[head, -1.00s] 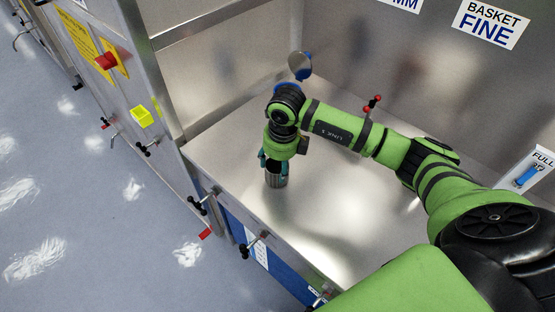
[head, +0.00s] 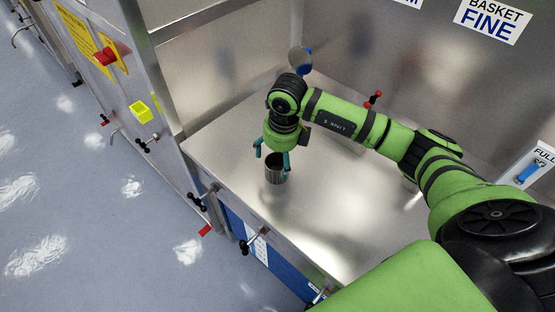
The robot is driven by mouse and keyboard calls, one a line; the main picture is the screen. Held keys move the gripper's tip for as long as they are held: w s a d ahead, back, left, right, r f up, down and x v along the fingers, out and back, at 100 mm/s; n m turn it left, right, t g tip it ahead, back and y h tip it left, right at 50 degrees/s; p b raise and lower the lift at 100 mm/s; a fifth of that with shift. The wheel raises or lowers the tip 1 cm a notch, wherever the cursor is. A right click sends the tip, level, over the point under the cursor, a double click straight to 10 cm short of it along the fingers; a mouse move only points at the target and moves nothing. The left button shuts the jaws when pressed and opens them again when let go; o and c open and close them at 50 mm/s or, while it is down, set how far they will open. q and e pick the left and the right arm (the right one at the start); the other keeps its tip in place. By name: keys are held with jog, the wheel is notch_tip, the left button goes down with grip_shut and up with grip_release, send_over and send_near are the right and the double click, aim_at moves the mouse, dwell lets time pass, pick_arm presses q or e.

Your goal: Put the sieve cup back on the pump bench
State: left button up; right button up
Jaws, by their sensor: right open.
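The sieve cup (head: 276,176), a small dark metal cylinder with an open top, stands upright on the steel pump bench (head: 345,225) near its front left part. My right gripper (head: 272,158) is open, with its teal fingers apart just above and behind the cup's rim. Whether a finger still touches the cup cannot be told. My left gripper is not in view.
A steel panel with black-knobbed clamps (head: 252,242) runs along the bench's front edge. A red-handled fitting (head: 373,100) and a round disc with a blue part (head: 301,61) stand at the back. The bench right of the cup is clear.

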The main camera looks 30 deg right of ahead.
notch_tip(320, 180, up, 10)
jog(key=s+b, duration=0.1)
jog(key=b, duration=0.1)
jog(key=shift+d+r+b, duration=0.15)
jog(key=shift+b, duration=0.25)
jog(key=shift+s, duration=0.15)
